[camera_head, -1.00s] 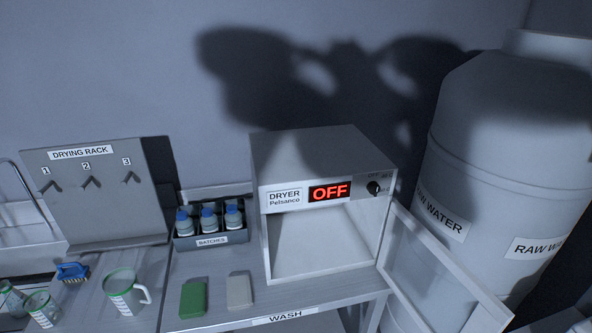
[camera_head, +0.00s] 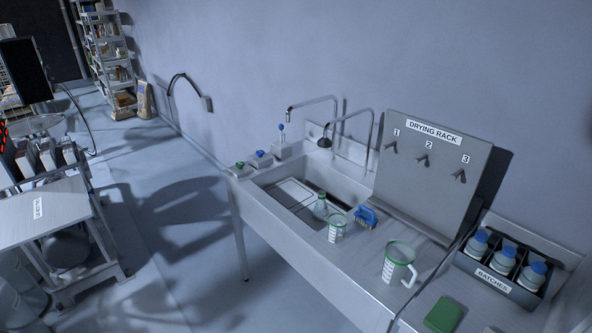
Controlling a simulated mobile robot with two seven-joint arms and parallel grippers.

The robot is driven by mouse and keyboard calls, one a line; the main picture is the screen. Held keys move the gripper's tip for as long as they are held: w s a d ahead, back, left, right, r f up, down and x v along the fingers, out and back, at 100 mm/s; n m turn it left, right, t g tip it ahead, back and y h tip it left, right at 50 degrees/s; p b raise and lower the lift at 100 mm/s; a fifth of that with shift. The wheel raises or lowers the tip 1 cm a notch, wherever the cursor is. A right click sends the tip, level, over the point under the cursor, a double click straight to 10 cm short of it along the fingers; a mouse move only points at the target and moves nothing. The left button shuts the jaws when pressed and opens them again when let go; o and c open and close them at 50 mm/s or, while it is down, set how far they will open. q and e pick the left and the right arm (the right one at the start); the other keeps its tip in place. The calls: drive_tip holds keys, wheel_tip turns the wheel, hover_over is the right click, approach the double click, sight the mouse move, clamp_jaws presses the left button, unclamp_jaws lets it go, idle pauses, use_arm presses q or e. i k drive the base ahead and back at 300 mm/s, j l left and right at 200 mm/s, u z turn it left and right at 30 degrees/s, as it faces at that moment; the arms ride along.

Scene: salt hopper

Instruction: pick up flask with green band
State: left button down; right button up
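A small conical flask (camera_head: 320,206) with a green band at its neck stands at the sink's front edge, in the middle of the head view. Close to its right is a beaker (camera_head: 337,228) with a green rim. A larger jug (camera_head: 398,262) with a green rim and a handle stands further right on the counter. Neither of my grippers is in view.
The sink (camera_head: 297,196) with taps lies behind the flask. A blue brush (camera_head: 366,217), a drying rack (camera_head: 431,170) with pegs, a BATCHES crate (camera_head: 496,283) of blue-capped bottles and a green sponge (camera_head: 444,315) are to the right. Open floor (camera_head: 190,240) lies left.

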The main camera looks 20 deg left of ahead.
sight(320, 212)
drive_tip(key=u, duration=0.35)
drive_tip(key=i+j, duration=0.2)
drive_tip(key=i, duration=0.45)
drive_tip(key=i+j+u, duration=0.15)
drive_tip(key=i, duration=0.45)
drive_tip(key=i+j, duration=0.25)
drive_tip(key=i, duration=0.4)
drive_tip(key=i+j+u, duration=0.1)
drive_tip(key=i, duration=0.55)
